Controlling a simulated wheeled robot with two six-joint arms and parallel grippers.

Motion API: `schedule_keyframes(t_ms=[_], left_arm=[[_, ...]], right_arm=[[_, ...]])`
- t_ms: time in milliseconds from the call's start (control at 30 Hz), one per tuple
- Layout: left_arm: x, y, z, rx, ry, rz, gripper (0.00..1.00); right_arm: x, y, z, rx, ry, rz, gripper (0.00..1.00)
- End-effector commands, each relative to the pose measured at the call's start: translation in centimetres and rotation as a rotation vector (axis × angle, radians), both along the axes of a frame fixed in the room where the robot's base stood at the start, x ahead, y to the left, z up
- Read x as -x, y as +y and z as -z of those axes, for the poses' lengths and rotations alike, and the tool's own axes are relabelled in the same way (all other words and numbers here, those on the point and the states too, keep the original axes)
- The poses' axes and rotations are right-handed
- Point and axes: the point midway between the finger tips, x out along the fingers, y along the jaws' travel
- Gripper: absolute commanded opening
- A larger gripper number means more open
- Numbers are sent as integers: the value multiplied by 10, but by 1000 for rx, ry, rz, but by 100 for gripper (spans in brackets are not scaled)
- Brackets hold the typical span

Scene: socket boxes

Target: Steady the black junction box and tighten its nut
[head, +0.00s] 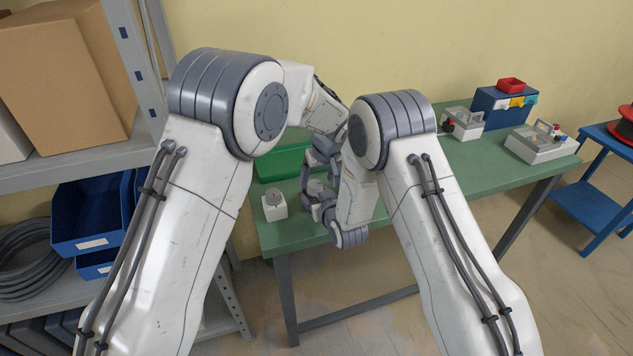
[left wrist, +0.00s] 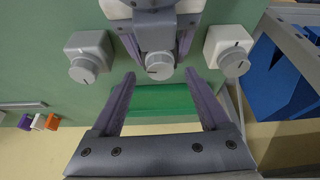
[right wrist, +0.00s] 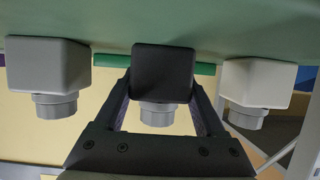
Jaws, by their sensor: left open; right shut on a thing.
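My right gripper (right wrist: 162,82) is shut on the box, one finger along each side. In the left wrist view, the nut (left wrist: 160,66) shows beyond the fingertips of my left gripper (left wrist: 160,78), which is open and empty. The nut lies between the lines of its two fingers, not visibly touched. In the head view the black box is hidden behind my arms.
A grey box (right wrist: 48,66) and a white box (right wrist: 258,84), each with its own grey nut, flank the black box closely. A green bin (head: 284,164) stands behind on the green table. Grey devices (head: 541,143) and a blue organiser (head: 503,102) stand at right.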

Motion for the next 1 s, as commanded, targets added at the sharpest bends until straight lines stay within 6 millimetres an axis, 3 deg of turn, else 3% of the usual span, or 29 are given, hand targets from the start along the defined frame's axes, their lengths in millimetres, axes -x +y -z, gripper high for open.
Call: schedule_keyframes(t_ms=[200, 500, 700, 1000], left_arm=[[-8, 3, 20, 0, 0, 0, 79], [-9, 4, 23, 1, 0, 0, 79], [-9, 3, 23, 1, 0, 0, 2], [-9, 4, 22, 1, 1, 26, 0]], right_arm=[[0, 0, -1, 0, -1, 0, 5], [0, 0, -1, 0, -1, 0, 5], [0, 0, -1, 0, -1, 0, 5], [0, 0, 0, 0, -1, 0, 5]])
